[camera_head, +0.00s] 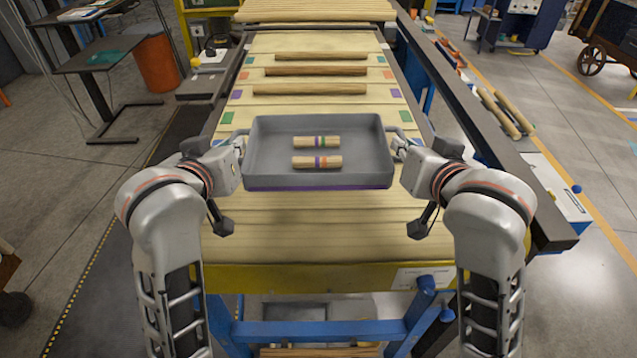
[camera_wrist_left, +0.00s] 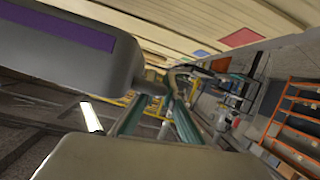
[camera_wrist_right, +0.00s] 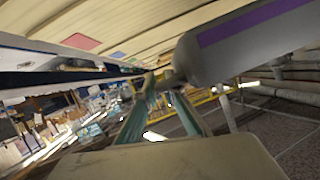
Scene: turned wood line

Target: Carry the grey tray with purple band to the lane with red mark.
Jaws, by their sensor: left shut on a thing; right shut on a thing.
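The grey tray with purple band (camera_head: 272,165) is level in front of me, over the near part of the slatted wooden bed. The purple band shows along its lower edge; it also shows in the left wrist view (camera_wrist_left: 95,55) and the right wrist view (camera_wrist_right: 230,55). Two short banded wood pieces (camera_head: 316,162) lie in it. My left gripper (camera_head: 238,142) is shut on the tray's left handle, my right gripper (camera_head: 398,142) on its right handle. Red marks (camera_head: 242,75) (camera_head: 388,75) sit on both edges of the bed, beyond the tray.
Three long wood rods (camera_head: 309,89) lie across the bed beyond the tray; one lies level with the red marks. Purple and green marks (camera_head: 226,117) line the edges too. A dark rail (camera_head: 470,110) runs along the right. Bare slats separate the tray and nearest rod.

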